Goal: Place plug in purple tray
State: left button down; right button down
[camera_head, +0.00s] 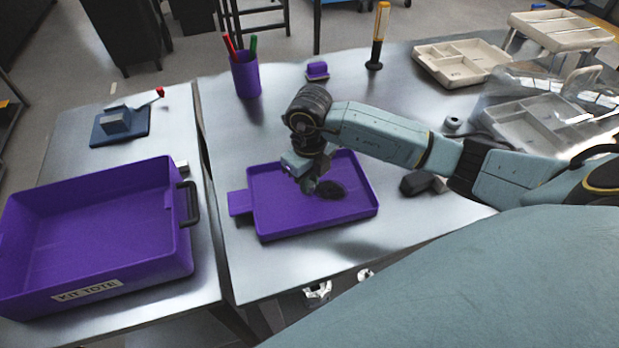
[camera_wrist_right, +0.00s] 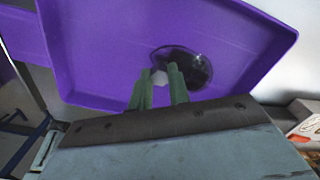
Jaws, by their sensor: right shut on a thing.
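The purple tray (camera_head: 268,222) lies flat on the metal table, with a tab on its left side. It also fills much of the right wrist view (camera_wrist_right: 105,45). I cannot tell whether the plug touches the tray floor. A dark, glossy oval (camera_wrist_right: 192,65) shows on the tray floor beside the fingers. My left gripper is not in view.
A purple tote (camera_head: 90,240) stands on the left table. A purple pen cup (camera_head: 246,76), a small purple block (camera_head: 317,70) and a yellow-handled tool (camera_head: 379,35) stand behind the tray. A black item (camera_head: 417,183) lies to its right. Beige divided trays (camera_head: 460,62) stand farther right.

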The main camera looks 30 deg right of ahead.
jog(key=shift+f, duration=0.2)
jog(key=c, duration=1.3)
grip_release()
jog(key=shift+r, duration=0.15)
notch_tip(320, 180, up, 12)
jog(key=shift+r, duration=0.1)
